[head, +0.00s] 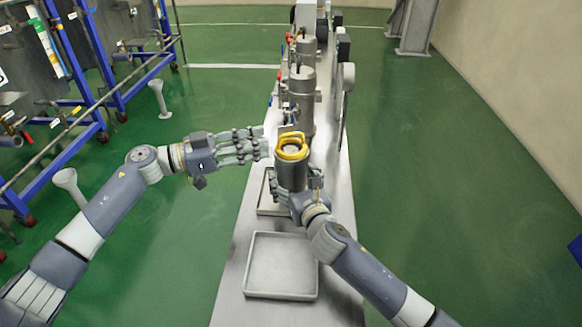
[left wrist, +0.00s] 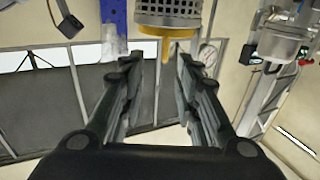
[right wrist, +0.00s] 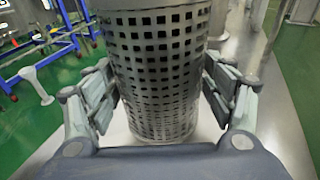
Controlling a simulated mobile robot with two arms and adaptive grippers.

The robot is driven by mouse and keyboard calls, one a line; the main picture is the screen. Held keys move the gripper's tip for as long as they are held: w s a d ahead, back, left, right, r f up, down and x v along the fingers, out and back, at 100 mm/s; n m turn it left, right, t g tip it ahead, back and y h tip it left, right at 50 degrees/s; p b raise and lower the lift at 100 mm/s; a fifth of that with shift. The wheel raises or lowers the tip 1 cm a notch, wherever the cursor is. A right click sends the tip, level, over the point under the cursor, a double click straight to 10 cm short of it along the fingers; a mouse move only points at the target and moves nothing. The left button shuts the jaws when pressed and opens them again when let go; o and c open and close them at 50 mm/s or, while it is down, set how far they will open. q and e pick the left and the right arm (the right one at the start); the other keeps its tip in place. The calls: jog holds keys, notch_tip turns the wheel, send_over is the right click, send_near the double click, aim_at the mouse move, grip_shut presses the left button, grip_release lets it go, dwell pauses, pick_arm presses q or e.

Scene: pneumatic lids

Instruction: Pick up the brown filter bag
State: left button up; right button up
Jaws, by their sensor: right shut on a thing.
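I do not see a brown filter bag clearly in any view. A grey metal perforated basket (head: 291,175) with a yellow ring and handle (head: 292,146) at its top is held upright over the bench. My right gripper (head: 297,190) is shut around its side, and the right wrist view shows the square-holed wall (right wrist: 155,75) between the fingers. The basket's inside is mostly hidden. My left gripper (head: 258,143) is open and empty, just left of the yellow ring. In the left wrist view, the yellow ring (left wrist: 166,31) shows beyond the parted fingers.
A long steel bench (head: 237,275) runs away from me. An empty shallow tray (head: 247,268) lies at its near end, with a second tray (head: 263,208) behind, partly hidden. Metal filter housings (head: 302,88) stand farther along the bench. Blue-framed equipment (head: 92,92) is at left.

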aim_at(291, 134)
pick_arm(q)
jog(key=x, duration=0.9)
jog(key=shift+w+a, duration=0.15)
jog(key=shift+w, duration=0.1)
jog(key=shift+c, duration=0.6)
grip_shut()
jog(key=shift+r, duration=0.2)
